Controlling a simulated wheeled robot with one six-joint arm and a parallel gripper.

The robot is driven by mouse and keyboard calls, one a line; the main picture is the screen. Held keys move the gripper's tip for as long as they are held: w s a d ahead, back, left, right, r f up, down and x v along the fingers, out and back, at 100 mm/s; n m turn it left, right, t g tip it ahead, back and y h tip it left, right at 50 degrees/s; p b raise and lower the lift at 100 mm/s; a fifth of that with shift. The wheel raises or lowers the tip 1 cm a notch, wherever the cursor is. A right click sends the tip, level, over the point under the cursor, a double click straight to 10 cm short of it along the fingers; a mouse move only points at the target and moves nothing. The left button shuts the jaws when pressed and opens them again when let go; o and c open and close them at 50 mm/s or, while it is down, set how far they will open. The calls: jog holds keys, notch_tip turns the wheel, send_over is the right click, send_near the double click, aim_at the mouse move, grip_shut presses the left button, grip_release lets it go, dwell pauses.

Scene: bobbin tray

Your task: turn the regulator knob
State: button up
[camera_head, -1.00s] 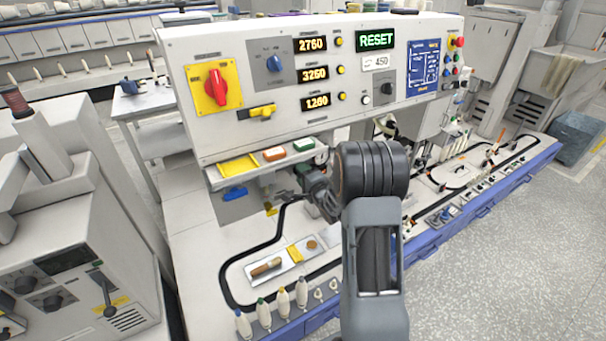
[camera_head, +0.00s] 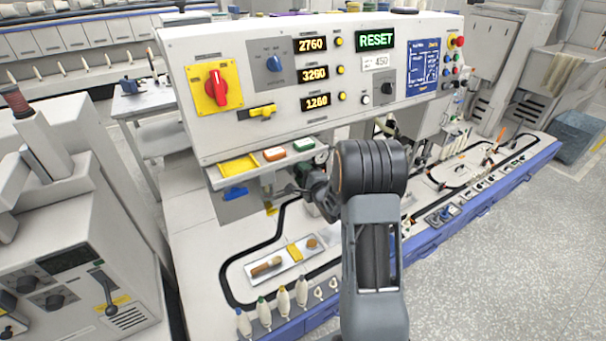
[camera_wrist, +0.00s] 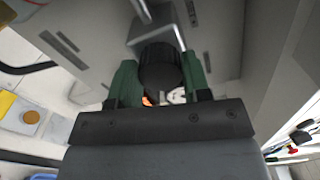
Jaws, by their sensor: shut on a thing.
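The regulator knob (camera_wrist: 158,62) is a black round knob below a grey bracket in the wrist view. My gripper (camera_wrist: 159,80) has its two green fingers on either side of the knob, shut on it. A small orange and white patch below the knob is partly covered by the gripper body. In the head view, my wrist reaches under the machine's front shelf, and the knob is not clearly seen there.
The shelf (camera_head: 222,180) with a yellow tray (camera_head: 239,167) and green and orange blocks lies just above my wrist. A panel with a red switch (camera_head: 216,88) rises behind. Below, a plate (camera_head: 258,277) and several bobbins stand on the bench.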

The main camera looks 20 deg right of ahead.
jog(key=o, duration=0.9)
jog(key=s, duration=0.4)
jog(key=s+d, duration=0.1)
jog(key=s, duration=0.4)
jog(key=s+b, duration=0.1)
jog(key=s, duration=0.3)
jog(key=shift+s+d, duration=0.3)
jog(key=shift+s, duration=0.05)
